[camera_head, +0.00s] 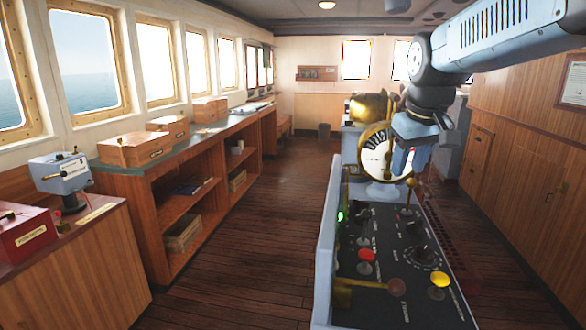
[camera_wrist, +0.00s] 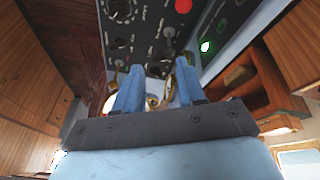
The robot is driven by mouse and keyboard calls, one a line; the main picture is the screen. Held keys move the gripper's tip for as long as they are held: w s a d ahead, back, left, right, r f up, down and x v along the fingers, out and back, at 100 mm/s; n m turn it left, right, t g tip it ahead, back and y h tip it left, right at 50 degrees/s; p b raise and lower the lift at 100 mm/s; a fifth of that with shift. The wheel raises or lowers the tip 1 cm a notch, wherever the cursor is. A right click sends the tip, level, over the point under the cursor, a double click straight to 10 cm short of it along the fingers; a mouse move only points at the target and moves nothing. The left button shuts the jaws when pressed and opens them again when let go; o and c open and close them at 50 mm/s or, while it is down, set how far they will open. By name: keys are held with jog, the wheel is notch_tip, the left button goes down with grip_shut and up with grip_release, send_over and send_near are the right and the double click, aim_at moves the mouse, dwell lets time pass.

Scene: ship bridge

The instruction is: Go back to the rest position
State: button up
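My gripper (camera_head: 408,160) hangs from my raised arm in the head view, in front of the telegraph dial and above the far part of the control console. In the wrist view, the two blue fingers of my gripper (camera_wrist: 160,68) stand apart, and I see nothing held between them. The control console (camera_head: 385,240) has a black panel with levers, a red knob (camera_head: 367,255) and a yellow knob (camera_head: 439,280). The white telegraph dial (camera_head: 376,150) with a brass rim is partly hidden behind my gripper.
A green light (camera_head: 341,216) glows on the console's left side. A wooden shelf counter (camera_head: 190,165) with boxes runs under the left windows. Wooden cabinets (camera_head: 525,150) line the right wall. The plank floor (camera_head: 270,220) between counter and console is clear.

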jog(key=s+f+m, duration=0.1)
jog(key=s+f, duration=0.2)
jog(key=s, duration=0.4)
jog(key=s+f+m+t, duration=0.1)
jog(key=s+f, duration=0.2)
jog(key=s, duration=0.4)
jog(key=shift+m+t, duration=0.3)
jog(key=shift+m, duration=0.1)
